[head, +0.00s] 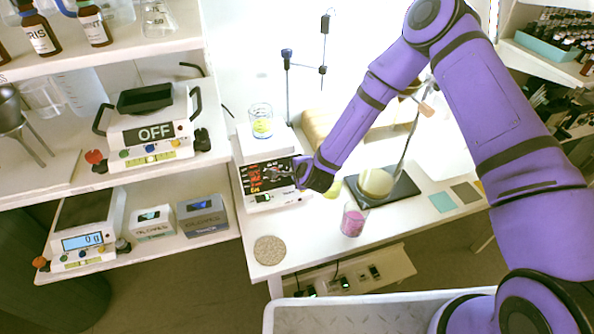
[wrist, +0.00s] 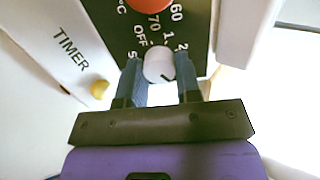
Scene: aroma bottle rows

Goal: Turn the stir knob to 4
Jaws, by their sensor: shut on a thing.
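The stirrer (head: 279,199) is a white unit with a dark front panel and red digits, on the bench in the head view. My gripper (head: 287,172) reaches its front from the right. In the wrist view the white round stir knob (wrist: 158,65) sits between my two fingertips (wrist: 160,76). My gripper is shut on it. The labels OFF, 1, 2 and 5 show around the knob; the labels on its near side are hidden. A short dark mark on the knob points to the lower right in the wrist view.
A red knob (wrist: 155,4) and a yellow button (wrist: 99,90) by TIMER are close by. A beaker (head: 261,122) with yellow liquid stands on the stirrer. A beaker of pink liquid (head: 352,221) and a round cork mat (head: 270,250) are in front on the bench.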

